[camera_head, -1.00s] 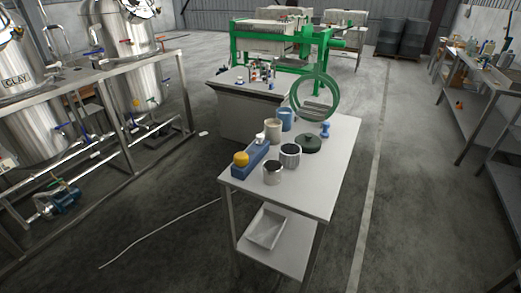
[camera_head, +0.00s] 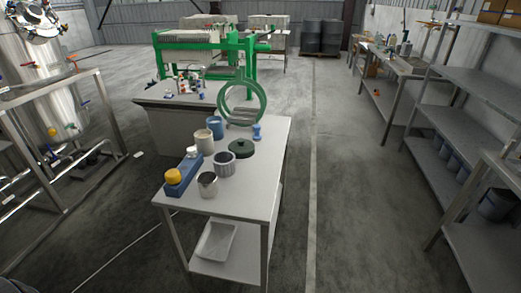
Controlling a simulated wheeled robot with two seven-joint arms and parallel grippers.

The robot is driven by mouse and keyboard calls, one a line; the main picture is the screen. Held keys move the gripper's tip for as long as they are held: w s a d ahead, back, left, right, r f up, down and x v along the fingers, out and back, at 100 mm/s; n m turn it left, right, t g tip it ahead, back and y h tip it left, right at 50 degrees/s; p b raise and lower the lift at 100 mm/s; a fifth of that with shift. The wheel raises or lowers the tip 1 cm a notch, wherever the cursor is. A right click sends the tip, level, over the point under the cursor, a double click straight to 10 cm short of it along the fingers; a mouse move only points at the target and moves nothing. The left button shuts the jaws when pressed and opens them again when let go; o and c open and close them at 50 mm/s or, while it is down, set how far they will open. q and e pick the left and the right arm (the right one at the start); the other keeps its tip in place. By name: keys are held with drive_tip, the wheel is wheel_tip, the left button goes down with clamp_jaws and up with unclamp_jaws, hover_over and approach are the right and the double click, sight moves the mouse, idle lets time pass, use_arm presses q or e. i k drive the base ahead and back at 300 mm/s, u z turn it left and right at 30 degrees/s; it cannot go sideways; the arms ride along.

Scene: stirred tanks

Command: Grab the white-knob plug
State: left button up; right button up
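A small white knob (camera_head: 192,151), apparently the white-knob plug, stands at the far end of a blue block (camera_head: 184,180) on the grey table. A yellow knob (camera_head: 173,175) stands at the near end of the same block. The lower part of the white-knob plug is hidden in or behind the block. Neither of my grippers is in view.
On the table (camera_head: 240,200) stand metal cups (camera_head: 207,186), a cream cup (camera_head: 205,142), a blue cup (camera_head: 215,127), a dark green lid (camera_head: 241,149) and a green ring (camera_head: 242,102). A white tray (camera_head: 215,240) lies on its lower shelf. Floor right of the table is clear.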

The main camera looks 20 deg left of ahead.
sight(191, 151)
drive_tip(key=z, duration=0.55)
drive_tip(key=i, duration=2.4)
drive_tip(key=u, duration=2.6)
